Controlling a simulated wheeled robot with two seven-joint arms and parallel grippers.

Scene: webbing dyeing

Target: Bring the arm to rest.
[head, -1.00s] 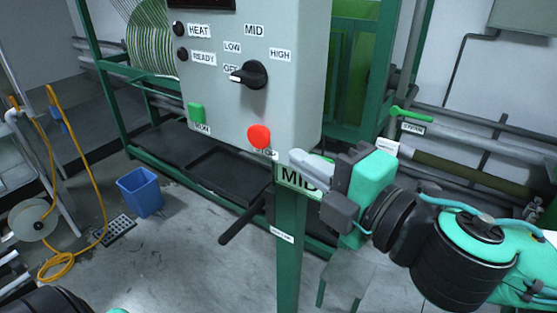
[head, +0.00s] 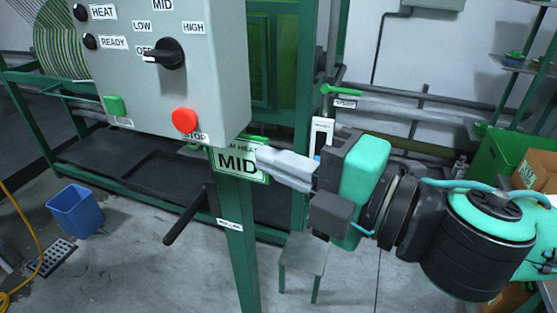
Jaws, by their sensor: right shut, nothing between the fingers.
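My right gripper (head: 262,164) is shut and empty. Its fingers point left and overlap the right part of the MID sign (head: 232,160) in the head view; I cannot tell whether they touch it. The grey control box (head: 205,90) stands up and left of the gripper. Its black selector knob (head: 168,53) has a white pointer turned toward the OFF label. Below it are a green button (head: 114,105) and a red stop button (head: 185,120). My left gripper is not in view.
A green post (head: 238,250) holds up the box, and a dark lever (head: 184,220) sticks out beside it. A small stool (head: 305,256) stands below my right gripper. A blue bin (head: 76,211) is at the left. Shelves and a cardboard box (head: 538,171) are at the right.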

